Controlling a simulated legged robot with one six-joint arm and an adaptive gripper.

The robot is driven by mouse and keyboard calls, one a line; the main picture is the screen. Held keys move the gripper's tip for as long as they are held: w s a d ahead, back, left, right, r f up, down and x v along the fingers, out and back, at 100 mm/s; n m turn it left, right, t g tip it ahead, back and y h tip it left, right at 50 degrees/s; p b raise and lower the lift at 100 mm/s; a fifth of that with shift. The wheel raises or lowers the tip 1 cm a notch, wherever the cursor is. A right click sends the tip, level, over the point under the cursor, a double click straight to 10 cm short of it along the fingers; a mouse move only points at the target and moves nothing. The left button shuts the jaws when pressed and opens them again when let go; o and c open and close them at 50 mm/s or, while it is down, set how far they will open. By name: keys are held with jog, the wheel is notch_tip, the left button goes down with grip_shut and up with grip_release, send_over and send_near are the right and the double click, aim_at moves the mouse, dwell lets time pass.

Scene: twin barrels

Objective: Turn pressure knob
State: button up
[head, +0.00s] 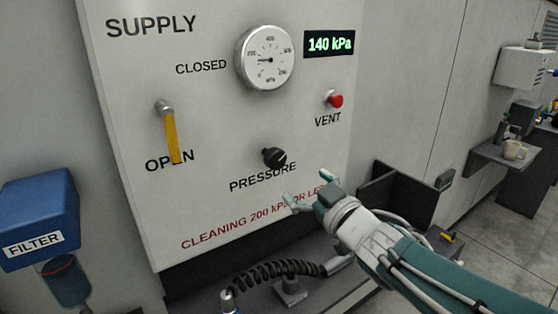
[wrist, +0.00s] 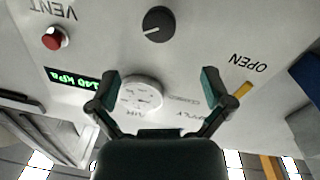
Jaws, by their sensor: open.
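The black pressure knob (head: 273,157) sits on the pale supply panel (head: 215,185), just above the word PRESSURE. My gripper (head: 306,188) is in front of the panel, to the lower right of the knob in the head view, and apart from it. In the wrist view, which shows the panel upside down, the knob (wrist: 158,24) is at the top centre, beyond my open, empty fingers (wrist: 160,85). A white mark shows on the knob there. The green display (head: 329,43) reads 140 kPa. The round gauge (head: 265,58) is beside it.
A yellow lever (head: 172,136) points down toward OPEN. A red vent button (head: 335,101) is to the upper right of the knob. A blue filter (head: 40,212) is at the left. A coiled black hose (head: 277,270) lies below the panel. The panel face around the knob is clear.

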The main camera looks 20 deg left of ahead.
aim_at(278, 161)
jog(key=w+a+m, duration=0.1)
jog(key=w+a, duration=0.3)
jog(key=w+a+m, duration=0.1)
jog(key=w+a, duration=0.2)
jog(key=shift+w+a, duration=0.35)
jog(key=shift+c, duration=0.3)
jog(key=shift+r, duration=0.1)
jog(key=c, duration=1.1)
